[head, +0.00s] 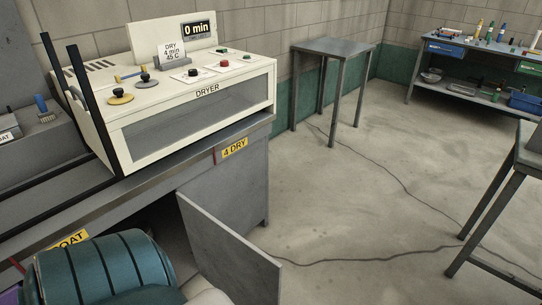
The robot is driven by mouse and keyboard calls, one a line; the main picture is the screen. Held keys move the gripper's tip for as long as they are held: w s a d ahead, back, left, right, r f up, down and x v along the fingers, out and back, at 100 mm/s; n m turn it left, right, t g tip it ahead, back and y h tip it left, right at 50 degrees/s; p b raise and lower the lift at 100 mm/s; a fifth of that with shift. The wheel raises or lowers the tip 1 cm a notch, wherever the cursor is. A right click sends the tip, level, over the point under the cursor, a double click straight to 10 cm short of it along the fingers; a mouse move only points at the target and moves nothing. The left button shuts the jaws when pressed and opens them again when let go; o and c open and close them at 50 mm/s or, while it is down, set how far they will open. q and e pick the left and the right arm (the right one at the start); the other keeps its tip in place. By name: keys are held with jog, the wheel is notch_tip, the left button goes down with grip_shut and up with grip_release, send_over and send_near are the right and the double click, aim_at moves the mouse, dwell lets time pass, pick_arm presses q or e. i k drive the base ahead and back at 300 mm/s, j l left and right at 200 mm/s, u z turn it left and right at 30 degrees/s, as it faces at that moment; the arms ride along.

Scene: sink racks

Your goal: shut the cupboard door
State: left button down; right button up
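The cupboard door is a flat grey panel (232,258) below the counter marked "4 DRY". It stands open, sticking out from the counter front into the floor space. Its lower part is cut off by the bottom edge of the picture. The grey cupboard side (235,185) shows behind it, under the counter. The hinge line and most of the cupboard's inside are hidden. Neither of my grippers shows in the head view, and nothing is seen touching the door.
A cream dryer (190,85) sits on the counter (190,163) above. A small grey table (333,48) stands by the wall, and a workbench (480,52) with tools is at the back right. A cable (395,180) crosses the otherwise clear floor right of the door.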

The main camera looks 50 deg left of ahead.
aim_at(232, 264)
jog(key=i+l+z, duration=0.35)
jog(key=i, duration=0.15)
jog(key=i+j+u, duration=0.1)
jog(key=i+u, duration=1)
jog(key=u, duration=0.3)
jog(key=i+u, duration=0.1)
jog(key=u, duration=0.3)
jog(key=i+l+u, duration=0.1)
jog(key=u, duration=0.35)
jog(key=i+l+u, duration=0.1)
jog(key=u, duration=0.3)
jog(key=i+l+u, duration=0.1)
jog(key=u, duration=0.35)
jog(key=i+l+u, duration=0.1)
jog(key=u, duration=0.4)
jog(key=i+l+u, duration=0.2)
jog(key=u, duration=0.25)
jog(key=i+l+u, duration=0.1)
jog(key=l+u, duration=0.15)
jog(key=u, duration=0.25)
